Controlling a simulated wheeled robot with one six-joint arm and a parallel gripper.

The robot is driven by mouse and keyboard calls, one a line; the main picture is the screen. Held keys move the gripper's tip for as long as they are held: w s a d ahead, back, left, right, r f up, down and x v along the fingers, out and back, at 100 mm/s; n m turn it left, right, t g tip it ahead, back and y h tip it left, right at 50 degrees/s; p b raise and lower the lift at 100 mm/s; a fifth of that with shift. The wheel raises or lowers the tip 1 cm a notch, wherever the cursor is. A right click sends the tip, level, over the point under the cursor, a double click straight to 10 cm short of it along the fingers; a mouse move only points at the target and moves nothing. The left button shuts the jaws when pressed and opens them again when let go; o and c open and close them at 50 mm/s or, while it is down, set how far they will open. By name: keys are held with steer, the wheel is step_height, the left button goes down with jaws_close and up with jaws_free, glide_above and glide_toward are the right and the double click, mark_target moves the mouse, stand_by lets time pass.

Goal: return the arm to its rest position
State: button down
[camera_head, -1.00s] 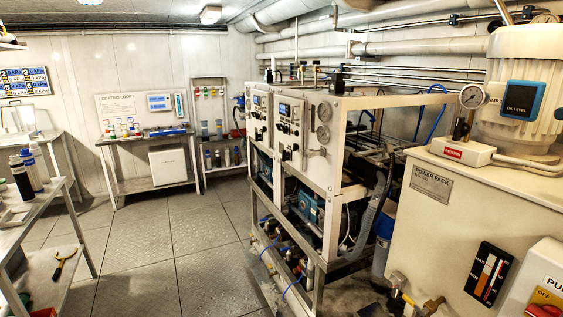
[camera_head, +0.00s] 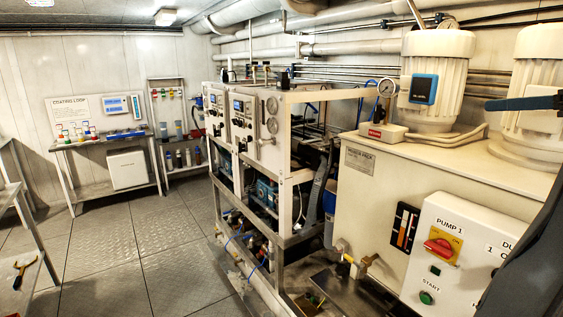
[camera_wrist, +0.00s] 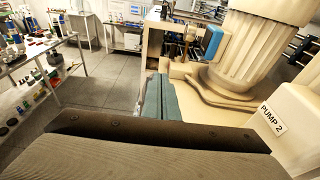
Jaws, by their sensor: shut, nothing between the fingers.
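My gripper (camera_wrist: 159,80) shows in the wrist view as two teal fingers pressed together, with nothing between them. They point away over the pale top of the power pack, left of the motor marked PUMP 2 (camera_wrist: 270,118). In the head view, the dark blue fingers of my gripper (camera_head: 525,103) reach in from the right edge, in front of the second motor. My dark arm (camera_head: 530,262) crosses the lower right corner there and hides part of the pump panel. The rest of the arm is out of view.
The power pack (camera_head: 372,205) and its pump panel with a red switch (camera_head: 438,247) stand close on the right. The watermaker frame (camera_head: 283,165) is at the middle. A bench (camera_head: 103,141) stands at the back left. Floor (camera_head: 130,245) at the left is clear.

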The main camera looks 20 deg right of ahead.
steer(key=w+a+f+n+g+y+b, duration=0.15)
steer(key=w+a+f+n+g, duration=0.3)
steer(key=a+f, duration=0.65)
steer(key=w+a+f+n+g+b, duration=0.3)
steer(key=w+a+f+n+g, duration=0.15)
steer(key=a+f, duration=0.75)
steer(key=s+a+f+n+g+h+b, duration=0.2)
steer(key=s+a+f+n+h, duration=0.1)
steer(key=a+f+n, duration=0.6)
steer(key=s+a+f+n+g+h+b, duration=0.2)
steer(key=a+f+n, duration=0.7)
steer(key=f+n, duration=0.5)
steer(key=shift+s+f+g+h+b, duration=0.3)
steer(key=shift+s+f+h+b, duration=0.4)
steer(key=shift+s+f, duration=0.1)
